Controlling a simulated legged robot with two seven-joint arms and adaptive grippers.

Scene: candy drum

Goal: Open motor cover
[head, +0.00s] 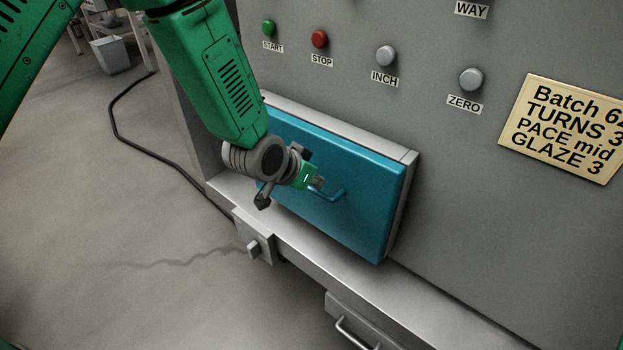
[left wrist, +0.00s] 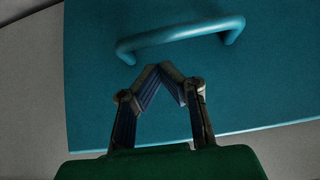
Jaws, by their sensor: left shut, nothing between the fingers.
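The motor cover (head: 360,187) is a blue panel on a grey box on the front of the machine; it looks closed. Its blue bar handle (head: 335,192) stands out from the panel near my left gripper. The handle also shows in the left wrist view (left wrist: 180,35), running across above my fingers. My left gripper (head: 316,182) is in front of the cover. In the left wrist view its fingertips (left wrist: 165,70) meet with nothing between them, just below the handle and not around it. Whether the fingers touch the panel or handle is unclear. My right gripper is not in view.
Above the cover are a green START button (head: 268,28), a red STOP button (head: 319,39), and grey INCH (head: 386,55) and ZERO (head: 470,79) buttons. A brass plate (head: 565,128) is at right. A metal ledge (head: 400,293) runs below the cover. A black cable (head: 130,140) lies on the floor.

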